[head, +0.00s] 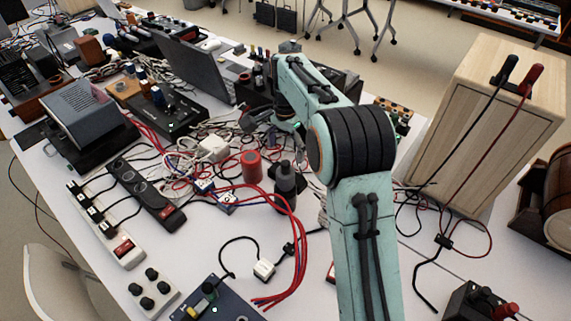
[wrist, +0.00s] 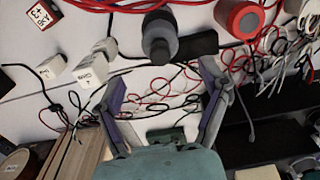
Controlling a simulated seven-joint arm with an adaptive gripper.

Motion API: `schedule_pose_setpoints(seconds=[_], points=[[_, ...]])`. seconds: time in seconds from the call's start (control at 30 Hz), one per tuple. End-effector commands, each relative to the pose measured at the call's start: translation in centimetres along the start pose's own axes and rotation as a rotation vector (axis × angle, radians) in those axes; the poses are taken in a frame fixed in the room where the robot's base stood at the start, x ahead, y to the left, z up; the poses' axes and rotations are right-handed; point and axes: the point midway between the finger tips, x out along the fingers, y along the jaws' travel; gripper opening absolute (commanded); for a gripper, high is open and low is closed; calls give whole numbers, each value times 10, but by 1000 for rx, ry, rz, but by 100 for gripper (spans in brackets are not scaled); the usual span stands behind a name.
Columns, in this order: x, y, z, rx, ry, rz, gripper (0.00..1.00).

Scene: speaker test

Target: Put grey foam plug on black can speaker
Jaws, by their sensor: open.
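My gripper (wrist: 162,78) is open and empty, with its two fingers spread apart in the wrist view. In the head view my arm mostly hides it. A dark cylindrical piece with a black upper part and a greyer body (head: 285,183) stands upright on the table; it also shows in the wrist view (wrist: 159,36), just beyond the fingertips and not touching them. A red can with a dark grey round top (head: 251,166) stands to its left; it is at the top right of the wrist view (wrist: 240,18). I cannot tell for sure which piece is the foam plug or the black can speaker.
Red cables (head: 290,250) and other tangled wires lie around the two cylinders. Power strips (head: 145,190), a laptop (head: 195,65) and a small white connector block (head: 264,268) are to the left and front. A wooden speaker cabinet (head: 485,120) stands at right.

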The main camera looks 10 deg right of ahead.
Motion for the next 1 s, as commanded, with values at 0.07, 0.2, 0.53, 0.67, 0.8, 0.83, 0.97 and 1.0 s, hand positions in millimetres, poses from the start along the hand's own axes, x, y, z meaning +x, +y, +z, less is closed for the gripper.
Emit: schedule_pose_setpoints(seconds=[0.07, 0.2, 0.53, 0.67, 0.8, 0.83, 0.97, 1.0], points=[[-10, 0, 0, 0, 2, -1, 75], [-18, 0, 0, 1, 0, 0, 75], [-66, 64, 44, -221, 5, 0, 75], [-84, 132, 98, -442, -3, -6, 75], [-77, 197, 157, -656, -15, -25, 75], [-73, 208, 168, -694, -18, -30, 75], [-54, 242, 205, -822, -28, -49, 75], [-50, 248, 212, -849, -29, -54, 75]])
